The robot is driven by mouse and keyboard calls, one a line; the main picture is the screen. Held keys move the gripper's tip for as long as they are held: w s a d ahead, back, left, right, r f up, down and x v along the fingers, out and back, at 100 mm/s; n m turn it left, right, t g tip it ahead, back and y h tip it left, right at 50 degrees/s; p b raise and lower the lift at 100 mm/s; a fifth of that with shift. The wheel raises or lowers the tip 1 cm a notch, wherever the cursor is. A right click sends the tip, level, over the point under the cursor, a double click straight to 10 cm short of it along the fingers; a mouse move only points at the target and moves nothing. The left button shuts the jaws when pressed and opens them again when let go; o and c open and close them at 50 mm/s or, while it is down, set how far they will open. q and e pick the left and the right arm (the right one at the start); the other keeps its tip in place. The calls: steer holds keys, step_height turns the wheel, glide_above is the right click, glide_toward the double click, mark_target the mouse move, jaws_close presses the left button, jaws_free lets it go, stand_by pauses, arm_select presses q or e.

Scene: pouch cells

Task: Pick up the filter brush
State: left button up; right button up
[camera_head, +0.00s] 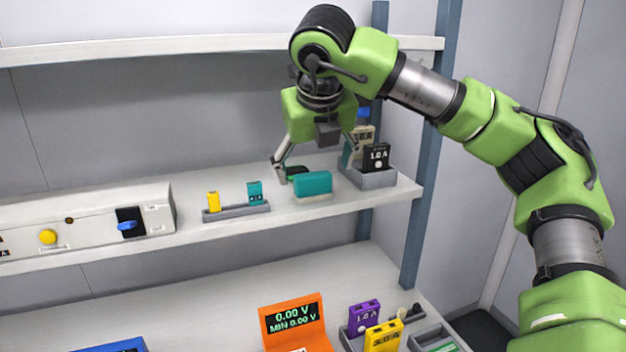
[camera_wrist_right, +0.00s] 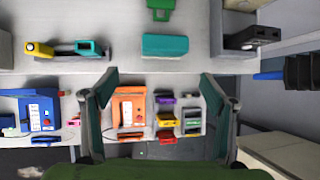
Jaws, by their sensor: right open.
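The filter brush appears to be the teal block with a pale underside (camera_head: 313,184), lying on the middle shelf near its front edge. In the right wrist view the brush (camera_wrist_right: 165,46) lies above the fingertips in the picture, horizontally between them. My right gripper (camera_head: 316,166) points down over the shelf, just behind the brush, its fingers spread wide. The right wrist view also shows the gripper (camera_wrist_right: 160,87) open with nothing between its fingers. I cannot tell its exact height above the brush. My left gripper is not in view.
A grey bin with a black 1.0A cell (camera_head: 376,157) stands close right of the brush. A dark green item (camera_head: 297,172) lies behind it. A grey tray (camera_head: 236,212) with yellow and teal cells sits left. An upper shelf (camera_head: 220,43) runs above; an orange meter (camera_head: 294,322) stands below.

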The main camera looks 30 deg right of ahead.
mark_target(313, 175)
steer(key=w, duration=0.1)
steer(key=w+d, duration=0.1)
steer(key=w+p, duration=0.1)
steer(key=shift+d+r, duration=0.1)
steer(key=shift+d, duration=0.2)
steer(key=p+x, duration=0.1)
steer(key=x, duration=0.3)
steer(key=shift+w+d, duration=0.2)
steer(key=shift+w, duration=0.05)
steer(key=shift+w+f, duration=0.15)
steer(key=shift+f, duration=0.4)
steer(key=c, duration=1.2)
